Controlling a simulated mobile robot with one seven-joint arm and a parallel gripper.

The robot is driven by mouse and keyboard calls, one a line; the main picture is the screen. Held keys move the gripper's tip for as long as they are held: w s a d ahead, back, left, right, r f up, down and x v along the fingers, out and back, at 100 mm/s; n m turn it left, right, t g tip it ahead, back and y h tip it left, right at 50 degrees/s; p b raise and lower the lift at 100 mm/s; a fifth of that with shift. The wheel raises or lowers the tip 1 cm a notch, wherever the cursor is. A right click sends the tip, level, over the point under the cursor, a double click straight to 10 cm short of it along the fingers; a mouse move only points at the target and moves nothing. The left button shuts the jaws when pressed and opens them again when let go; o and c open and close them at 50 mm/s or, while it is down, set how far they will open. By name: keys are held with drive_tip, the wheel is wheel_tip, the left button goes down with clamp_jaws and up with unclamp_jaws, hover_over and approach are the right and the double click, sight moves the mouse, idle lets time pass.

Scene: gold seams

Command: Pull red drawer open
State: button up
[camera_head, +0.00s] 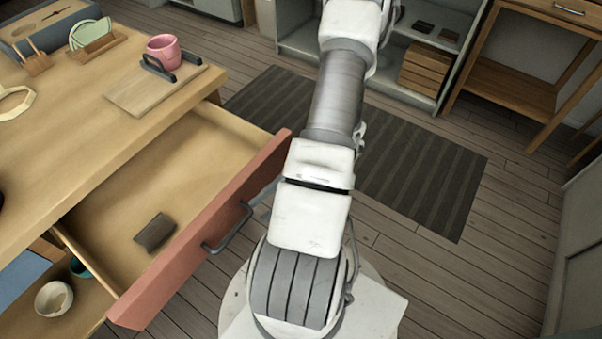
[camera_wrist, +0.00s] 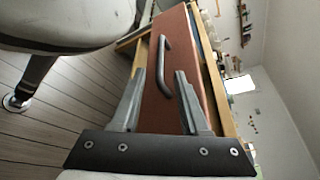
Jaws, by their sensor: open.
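The red drawer (camera_head: 165,275) is pulled well out of the wooden table, its inside open to view. A dark grey bar handle (camera_head: 228,235) is on its red front. In the wrist view, the red front (camera_wrist: 157,108) is straight ahead, with the handle (camera_wrist: 168,58) on it. My gripper (camera_wrist: 161,74) is open, its two fingers apart and pointing at the front. The handle shows close to the right finger; whether they touch I cannot tell. In the head view, my arm hides most of the gripper beside the handle.
A small dark block (camera_head: 154,232) lies in the drawer. The tabletop (camera_head: 60,145) holds a pink mug (camera_head: 163,50) and a wooden board (camera_head: 150,92). A white bowl (camera_head: 54,299) sits below the drawer. A striped rug (camera_head: 425,185) and clear floor lie to the right.

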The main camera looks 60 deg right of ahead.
drive_tip(key=p+v, duration=0.1)
drive_tip(key=v, duration=0.9)
drive_tip(key=w+a+r+n+g+h, duration=0.35)
drive_tip(key=w+r+h, duration=0.25)
drive_tip(key=r, duration=0.3)
drive_tip(key=w+a+r+n+g+h, duration=0.2)
drive_tip(key=w+a+r+n+h, duration=0.2)
drive_tip(key=w+r+h, duration=0.4)
drive_tip(key=s+a+r+n+t, duration=0.1)
drive_tip(key=s+a+r+t, duration=0.2)
drive_tip(key=a+r, duration=0.35)
drive_tip(key=s+a+r+n+t, duration=0.2)
drive_tip(key=s+a+r+t, duration=0.1)
drive_tip(key=a, duration=0.6)
wheel_tip(320, 180, up, 16)
drive_tip(key=p, duration=1.6)
drive_tip(key=shift+f+h, duration=0.25)
drive_tip(key=shift+h, duration=0.15)
drive_tip(key=shift+w+d, duration=0.1)
drive_tip(key=shift+d, duration=0.05)
